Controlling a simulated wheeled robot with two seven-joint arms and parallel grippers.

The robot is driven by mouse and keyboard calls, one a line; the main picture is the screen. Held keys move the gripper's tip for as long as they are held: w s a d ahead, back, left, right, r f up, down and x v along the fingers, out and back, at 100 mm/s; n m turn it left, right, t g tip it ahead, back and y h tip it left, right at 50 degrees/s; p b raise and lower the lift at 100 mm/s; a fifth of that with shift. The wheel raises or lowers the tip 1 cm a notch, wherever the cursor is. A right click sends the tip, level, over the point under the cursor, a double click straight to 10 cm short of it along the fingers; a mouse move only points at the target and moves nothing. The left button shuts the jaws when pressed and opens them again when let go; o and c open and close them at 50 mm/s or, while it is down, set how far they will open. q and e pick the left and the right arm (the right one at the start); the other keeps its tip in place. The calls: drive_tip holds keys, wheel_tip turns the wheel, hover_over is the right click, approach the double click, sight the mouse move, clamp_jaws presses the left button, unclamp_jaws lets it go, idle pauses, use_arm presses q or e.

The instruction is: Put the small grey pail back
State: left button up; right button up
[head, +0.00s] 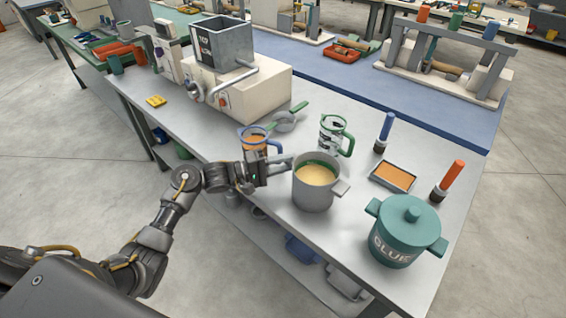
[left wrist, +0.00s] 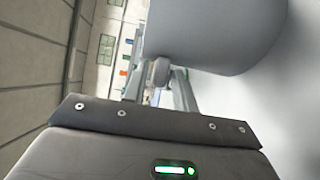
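The small grey pail (head: 314,198) stands upright at the front of the grey bench and holds a tan filling. One grey lug sticks out at its right; the left lug is hidden behind my gripper in the head view. My left gripper (head: 283,165) is at the pail's left side, its fingers closed around that lug. In the left wrist view the pail's wall (left wrist: 215,35) fills the top, and the lug sits between the fingertips (left wrist: 160,72). I cannot tell whether the pail's base touches the bench. My right gripper is not in view.
A teal glue pot (head: 405,235) stands right of the pail. A winder machine (head: 235,80) stands further back.

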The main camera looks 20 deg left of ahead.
use_arm(q)
drive_tip(key=shift+o, duration=0.6)
drive_tip(key=shift+s+a+r, duration=0.1)
drive_tip(key=shift+a, duration=0.05)
drive_tip(key=b+v, duration=0.1)
drive_tip(key=v, duration=1)
drive_tip(key=shift+s+a, duration=0.2)
drive_tip(key=shift+a, duration=0.05)
